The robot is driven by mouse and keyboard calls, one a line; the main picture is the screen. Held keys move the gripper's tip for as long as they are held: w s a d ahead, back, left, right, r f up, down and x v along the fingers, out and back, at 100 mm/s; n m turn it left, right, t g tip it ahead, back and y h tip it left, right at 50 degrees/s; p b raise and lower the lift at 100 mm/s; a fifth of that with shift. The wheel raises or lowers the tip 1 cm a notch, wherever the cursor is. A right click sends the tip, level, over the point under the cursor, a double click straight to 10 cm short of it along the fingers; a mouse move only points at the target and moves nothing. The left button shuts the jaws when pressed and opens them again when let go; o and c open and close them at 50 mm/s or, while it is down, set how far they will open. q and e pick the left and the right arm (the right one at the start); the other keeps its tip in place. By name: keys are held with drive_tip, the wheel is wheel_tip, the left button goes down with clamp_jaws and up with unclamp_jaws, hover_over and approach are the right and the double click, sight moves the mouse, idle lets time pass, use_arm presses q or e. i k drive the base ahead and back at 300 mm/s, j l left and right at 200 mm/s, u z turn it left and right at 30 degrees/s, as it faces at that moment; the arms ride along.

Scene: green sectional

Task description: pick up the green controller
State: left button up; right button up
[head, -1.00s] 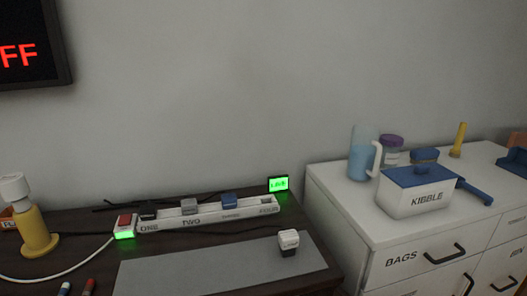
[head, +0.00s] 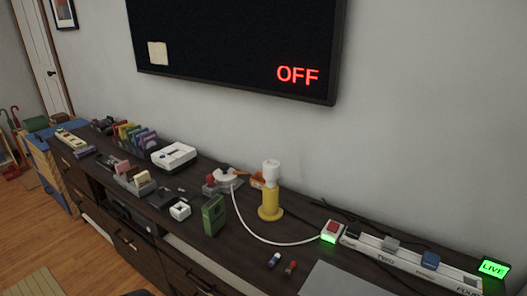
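A green, upright, box-shaped object (head: 213,215) stands near the front edge of the dark cabinet top in the head view. It is the clearest green item on the cabinet, but it is too small to tell for certain whether it is the green controller. It stands apart from the yellow-and-white bottle-like item (head: 270,200) to its right and the small white cube (head: 180,210) to its left. Neither of my grippers is in view.
The long dark cabinet (head: 330,262) carries a white console (head: 174,156), a row of colored cases (head: 135,137), a white cable, and a power strip (head: 405,262) with a lit green switch. Two small markers lie near the front. A wall screen reads OFF. Wooden floor shows at left.

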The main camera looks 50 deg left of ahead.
sight(213, 212)
drive_tip(key=u, duration=1.95)
drive_tip(key=i+j+z, duration=0.1)
drive_tip(key=j, duration=0.2)
drive_tip(key=i+j+z, duration=0.25)
drive_tip(key=j, duration=0.35)
drive_tip(key=i, duration=0.1)
